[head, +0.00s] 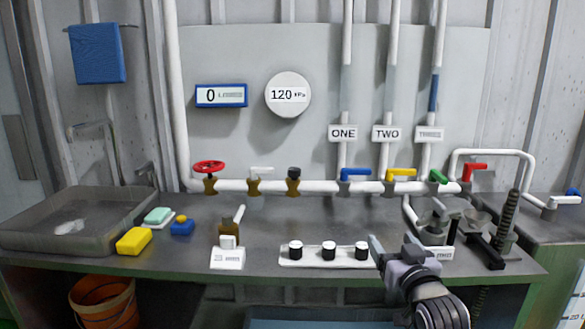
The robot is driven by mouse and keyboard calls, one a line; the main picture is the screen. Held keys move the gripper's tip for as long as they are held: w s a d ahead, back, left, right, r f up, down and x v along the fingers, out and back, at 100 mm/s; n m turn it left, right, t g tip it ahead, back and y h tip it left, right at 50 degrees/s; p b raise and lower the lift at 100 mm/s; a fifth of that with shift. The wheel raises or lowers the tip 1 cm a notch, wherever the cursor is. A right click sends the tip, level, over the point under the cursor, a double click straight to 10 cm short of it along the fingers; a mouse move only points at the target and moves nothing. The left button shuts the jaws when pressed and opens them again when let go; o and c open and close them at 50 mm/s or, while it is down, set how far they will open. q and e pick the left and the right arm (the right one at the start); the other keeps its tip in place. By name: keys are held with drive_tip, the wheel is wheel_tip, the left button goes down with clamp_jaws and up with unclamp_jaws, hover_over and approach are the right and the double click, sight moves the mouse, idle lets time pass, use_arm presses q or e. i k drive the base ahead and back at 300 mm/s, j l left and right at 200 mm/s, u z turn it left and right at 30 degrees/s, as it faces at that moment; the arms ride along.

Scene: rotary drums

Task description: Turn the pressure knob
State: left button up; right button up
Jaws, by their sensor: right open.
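A round white gauge (288,95) on the grey back panel reads 120 kPa. Below it, a small black knob (294,174) sits on a brass fitting on the white pipe; no label on it can be read. A red handwheel (208,167) and a white lever (261,171) sit to its left on the same pipe. My right gripper (393,243) is open and empty over the front of the bench, right of the white rack and well to the right of and nearer than the black knob. My left gripper is not in view.
A white rack (283,262) with black-and-white pieces stands at the front, beside a brown bottle (228,229). Blue (355,172), yellow (401,173), green and red levers line the pipe rightward. A black ribbed post (506,229) stands right. Bench between rack and pipe is mostly clear.

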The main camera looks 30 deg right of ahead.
sight(294, 173)
drive_tip(key=i, duration=1.4)
